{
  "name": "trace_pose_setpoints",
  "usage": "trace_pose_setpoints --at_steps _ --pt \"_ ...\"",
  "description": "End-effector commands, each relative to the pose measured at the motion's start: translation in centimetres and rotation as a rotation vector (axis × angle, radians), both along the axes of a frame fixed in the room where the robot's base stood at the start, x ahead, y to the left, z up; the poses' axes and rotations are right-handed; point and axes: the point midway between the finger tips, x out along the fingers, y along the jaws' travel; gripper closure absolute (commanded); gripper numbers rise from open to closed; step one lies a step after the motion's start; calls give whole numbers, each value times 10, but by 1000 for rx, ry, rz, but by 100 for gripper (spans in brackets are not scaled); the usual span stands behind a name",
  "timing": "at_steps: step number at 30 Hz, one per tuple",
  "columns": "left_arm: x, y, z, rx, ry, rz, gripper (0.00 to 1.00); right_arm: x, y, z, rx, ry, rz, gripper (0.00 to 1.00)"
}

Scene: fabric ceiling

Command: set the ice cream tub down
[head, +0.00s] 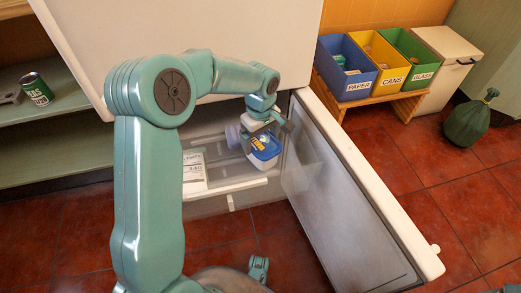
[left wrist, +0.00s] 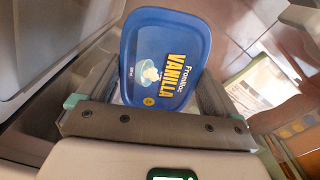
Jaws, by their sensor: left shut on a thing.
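The ice cream tub has a blue lid (head: 266,147) and a pale body. In the left wrist view its lid (left wrist: 165,55) reads "VANILLA" and lies between the two fingers. My left gripper (head: 267,129) is shut on the tub and holds it in the opening of the white freezer, beside the open door (head: 345,190). The left gripper also shows in the left wrist view (left wrist: 155,92). I cannot tell whether the tub's underside touches anything.
A white packet (head: 194,170) and a pale round item (head: 233,135) are inside the freezer, left of the tub. A white-edged shelf (head: 225,190) lies below. Paper (head: 345,75), cans (head: 380,60) and glass (head: 413,58) bins stand beyond the door on a wooden bench.

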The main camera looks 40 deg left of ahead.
Motion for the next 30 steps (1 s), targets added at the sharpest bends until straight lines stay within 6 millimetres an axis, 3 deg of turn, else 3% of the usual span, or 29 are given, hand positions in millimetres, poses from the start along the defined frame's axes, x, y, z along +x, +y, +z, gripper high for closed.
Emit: trace_pose_setpoints --at_steps 6,18,19,26,30 --pt "0 0 -45 0 2 -1 49 3 -3 -18 -2 -6 -13 57" --pt "0 0 -51 0 0 -1 49 4 -4 -20 -3 -7 -15 57" --pt "0 0 -50 0 0 -1 1 4 -4 -19 -3 -7 -15 57" --pt "0 0 -49 0 1 -1 0 4 -4 -17 -3 -7 -15 57" --pt "0 0 -35 0 -2 -1 0 3 -3 -11 -2 -5 -12 57"
